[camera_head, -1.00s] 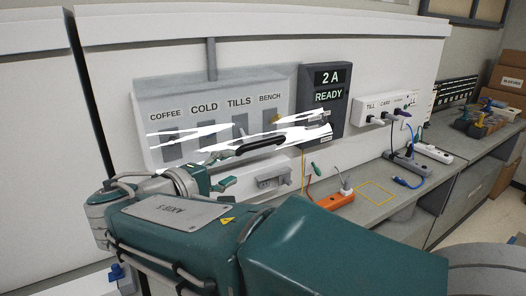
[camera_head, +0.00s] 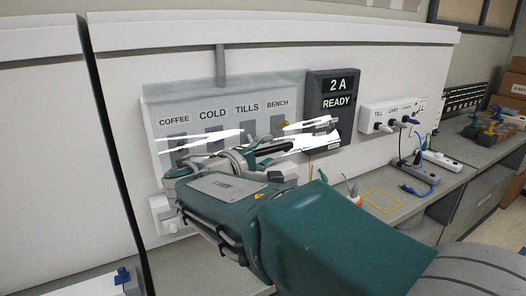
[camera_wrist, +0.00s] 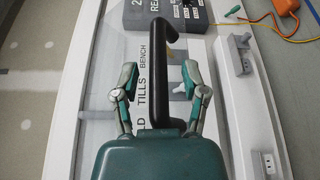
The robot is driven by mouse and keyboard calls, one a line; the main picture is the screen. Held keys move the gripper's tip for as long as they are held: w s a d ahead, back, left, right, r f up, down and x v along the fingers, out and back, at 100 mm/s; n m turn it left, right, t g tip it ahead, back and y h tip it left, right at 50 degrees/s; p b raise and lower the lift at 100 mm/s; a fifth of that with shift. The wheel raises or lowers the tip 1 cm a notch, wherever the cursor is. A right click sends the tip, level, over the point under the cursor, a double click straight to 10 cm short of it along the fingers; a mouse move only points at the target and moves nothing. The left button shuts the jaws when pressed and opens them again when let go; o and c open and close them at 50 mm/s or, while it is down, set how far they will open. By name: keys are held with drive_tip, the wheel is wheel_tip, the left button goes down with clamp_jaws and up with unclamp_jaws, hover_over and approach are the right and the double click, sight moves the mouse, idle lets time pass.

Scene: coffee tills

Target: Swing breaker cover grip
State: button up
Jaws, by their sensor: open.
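The breaker panel (camera_head: 205,95) is a grey wall box labelled COFFEE, COLD, TILLS and BENCH. Bright white glare streaks suggest a clear cover over its lower front. The black cover grip (camera_head: 273,149) is a bar at the front of the panel. In the wrist view the grip (camera_wrist: 160,85) runs lengthwise through the middle, its far end bent to the right. My gripper (camera_wrist: 159,72) is open, one finger on each side of the grip, with visible gaps. In the head view my gripper is largely hidden behind my wrist, near the grip's left end.
A dark display reading 2 A READY (camera_head: 335,90) is right of the panel. A white socket strip (camera_head: 390,115) with plugs is further right. The bench below holds power strips, cables and a yellow outlined square (camera_head: 383,203). A partition seam is at left.

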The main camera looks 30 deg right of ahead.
clamp_jaws()
drive_tip(key=shift+w+f, duration=0.15)
drive_tip(key=shift+f, duration=0.35)
drive_tip(key=w+f+m+h, duration=0.3)
drive_tip(key=w+f+m, duration=0.5)
drive_tip(key=w+f, duration=0.2)
drive_tip(key=shift+w+a+f+m, duration=0.15)
drive_tip(key=shift+w+f+m, duration=0.15)
drive_tip(key=shift+f, duration=0.45)
